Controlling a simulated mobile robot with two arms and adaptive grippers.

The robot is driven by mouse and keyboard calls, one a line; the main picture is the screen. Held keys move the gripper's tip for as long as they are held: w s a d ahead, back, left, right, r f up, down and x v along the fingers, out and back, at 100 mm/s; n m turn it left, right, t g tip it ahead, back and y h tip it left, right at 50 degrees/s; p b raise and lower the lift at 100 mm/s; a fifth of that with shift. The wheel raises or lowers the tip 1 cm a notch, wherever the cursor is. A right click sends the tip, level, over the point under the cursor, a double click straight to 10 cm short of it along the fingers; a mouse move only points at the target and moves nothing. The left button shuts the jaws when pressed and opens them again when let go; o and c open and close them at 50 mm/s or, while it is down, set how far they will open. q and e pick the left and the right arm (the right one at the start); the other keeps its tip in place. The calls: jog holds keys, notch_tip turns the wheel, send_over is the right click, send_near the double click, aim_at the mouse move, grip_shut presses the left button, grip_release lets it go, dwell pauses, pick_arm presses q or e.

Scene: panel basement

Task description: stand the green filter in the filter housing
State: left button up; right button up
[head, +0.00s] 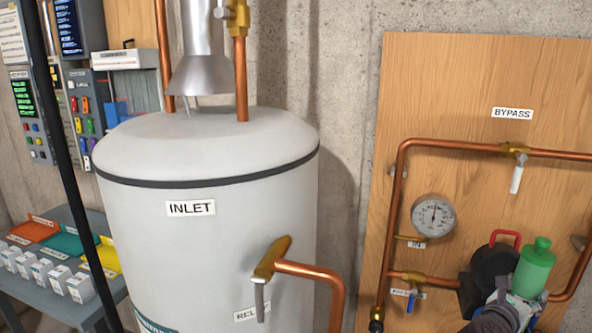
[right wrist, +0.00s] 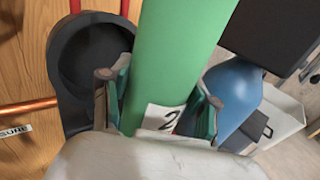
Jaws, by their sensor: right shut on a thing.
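The green filter (head: 535,268) is a green cylinder with a narrower knob on top, standing roughly upright in my right gripper (head: 515,302). The right wrist view shows the fingers shut on both sides of the filter (right wrist: 178,55), with a white label reading 2 at its lower part. The filter housing (head: 488,268) is a black round cup in front of the wooden board, just left of the filter. In the right wrist view the housing (right wrist: 88,62) looks open and empty, and the filter is beside it, overlapping its right edge in the picture. My left gripper is not in view.
Copper pipes, a pressure gauge (head: 433,215) and a bypass valve (head: 516,160) sit on the wooden board (head: 440,90). A red handle (head: 505,238) is by the housing. A large grey tank (head: 220,220) stands left, with a table of trays (head: 50,290) beyond.

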jog(key=o, duration=1.1)
jog(key=shift+r, duration=0.1)
jog(key=o, duration=0.4)
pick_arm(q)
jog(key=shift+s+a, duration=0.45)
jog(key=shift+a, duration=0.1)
pick_arm(e)
jog(key=v, duration=1.2)
